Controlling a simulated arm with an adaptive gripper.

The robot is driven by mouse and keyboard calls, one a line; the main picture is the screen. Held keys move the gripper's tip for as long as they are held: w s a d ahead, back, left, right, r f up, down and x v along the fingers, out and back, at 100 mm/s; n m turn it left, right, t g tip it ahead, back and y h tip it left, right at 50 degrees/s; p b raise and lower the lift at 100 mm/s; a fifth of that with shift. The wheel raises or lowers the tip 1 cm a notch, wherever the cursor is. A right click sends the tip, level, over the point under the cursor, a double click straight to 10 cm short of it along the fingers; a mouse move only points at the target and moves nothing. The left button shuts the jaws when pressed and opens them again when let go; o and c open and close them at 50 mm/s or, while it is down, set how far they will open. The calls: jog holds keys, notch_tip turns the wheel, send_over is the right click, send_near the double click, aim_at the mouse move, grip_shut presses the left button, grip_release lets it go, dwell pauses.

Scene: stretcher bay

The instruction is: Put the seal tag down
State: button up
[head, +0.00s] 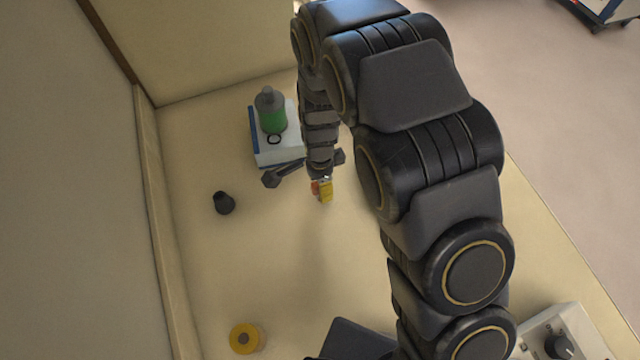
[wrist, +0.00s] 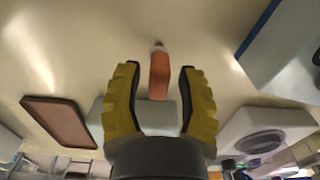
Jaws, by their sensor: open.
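The seal tag appears to be the narrow orange-red strip with a pale tip (wrist: 159,75) in the wrist view. It is between the two yellow-backed fingers of my gripper (wrist: 160,84), with a gap on each side. In the head view a small orange-red patch of the tag (head: 315,187) shows beside the yellow finger of my gripper (head: 322,190), low over the pale surface (head: 290,250). My gripper is open. I cannot tell whether the tag rests fully on the surface. My arm hides part of the area to the right.
A white and blue box (head: 277,157) with a green bottle (head: 271,113) on it stands just behind my gripper. A small dark object (head: 223,203) is to the left. A yellow roll (head: 244,338) lies at the front, a white knobbed device (head: 567,330) front right.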

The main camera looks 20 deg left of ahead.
notch_tip(320, 180, up, 11)
jog(key=shift+f, duration=0.1)
dwell(0.3)
jog(key=s+d+r+n, duration=0.3)
jog(key=d+r, duration=0.6)
jog(key=d, duration=0.4)
jog(key=s+d+r+n, duration=0.2)
jog(key=s+d+n, duration=0.1)
jog(key=s+d, duration=0.2)
jog(key=s+d+r+n+g, duration=0.1)
jog(key=s+d+r+n, duration=0.2)
jog(key=s+d, duration=0.3)
jog(key=s, duration=0.2)
jog(key=shift+s+d+r+g, duration=0.15)
jog(key=shift+s+r+g, duration=0.15)
jog(key=shift+s+r, duration=0.1)
jog(key=shift+f, duration=0.1)
